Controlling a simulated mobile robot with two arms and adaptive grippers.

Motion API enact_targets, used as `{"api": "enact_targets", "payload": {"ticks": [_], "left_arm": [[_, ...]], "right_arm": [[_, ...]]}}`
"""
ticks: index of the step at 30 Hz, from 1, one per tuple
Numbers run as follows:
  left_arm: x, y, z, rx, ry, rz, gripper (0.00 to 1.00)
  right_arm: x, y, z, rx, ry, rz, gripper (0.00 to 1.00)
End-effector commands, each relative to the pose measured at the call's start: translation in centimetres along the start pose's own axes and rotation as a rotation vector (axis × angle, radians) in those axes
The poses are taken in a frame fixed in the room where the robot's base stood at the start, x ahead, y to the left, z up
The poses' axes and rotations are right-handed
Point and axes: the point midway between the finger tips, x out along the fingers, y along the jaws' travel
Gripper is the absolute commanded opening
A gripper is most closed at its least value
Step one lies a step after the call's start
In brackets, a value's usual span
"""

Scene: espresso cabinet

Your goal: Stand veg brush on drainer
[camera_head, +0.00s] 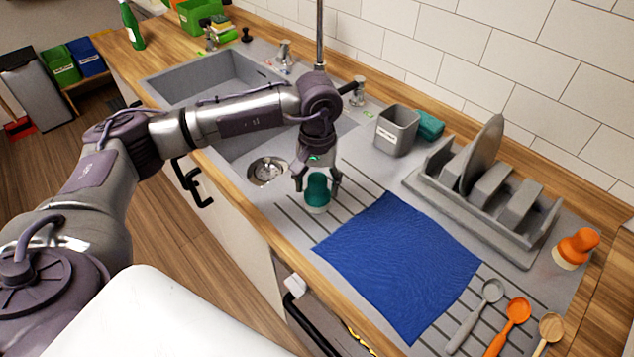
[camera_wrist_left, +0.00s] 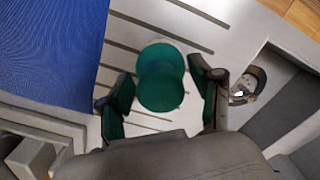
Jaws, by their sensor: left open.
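A teal veg brush (camera_head: 317,190) with a pale bristle base stands upright on the grooved drainer (camera_head: 350,186), left of the blue cloth. My left gripper (camera_head: 318,183) is above it with its fingers spread to either side. In the left wrist view the brush (camera_wrist_left: 160,80) lies between the two open fingertips of my left gripper (camera_wrist_left: 162,92), with gaps on both sides. An orange brush (camera_head: 577,248) with a pale base stands at the drainer's far right. My right gripper is not in view.
A blue cloth (camera_head: 400,262) covers the drainer's middle. A grey dish rack (camera_head: 480,205) holding a plate stands behind it. A labelled grey caddy (camera_head: 397,130) and teal sponge (camera_head: 429,125) are near the wall. Spoons (camera_head: 512,318) lie front right. The sink drain (camera_head: 268,171) is left.

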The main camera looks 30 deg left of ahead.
Motion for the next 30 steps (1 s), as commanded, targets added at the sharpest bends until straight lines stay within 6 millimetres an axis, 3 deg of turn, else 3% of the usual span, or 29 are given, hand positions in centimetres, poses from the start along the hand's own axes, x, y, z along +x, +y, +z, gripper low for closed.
{"api": "enact_targets", "payload": {"ticks": [3,5,21,30], "left_arm": [[-0.6,0.0,0.0,0.0,0.0,0.0,0.65],[-0.9,0.0,-0.1,0.0,0.003,0.001,0.65],[-11.1,0.0,-0.1,-0.001,0.003,0.002,0.65],[-12.4,0.0,0.0,0.0,0.0,0.0,0.65]], "right_arm": [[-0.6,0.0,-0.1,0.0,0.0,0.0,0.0],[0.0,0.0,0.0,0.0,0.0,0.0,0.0],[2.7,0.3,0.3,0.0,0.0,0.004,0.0],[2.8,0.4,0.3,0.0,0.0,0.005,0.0]]}}
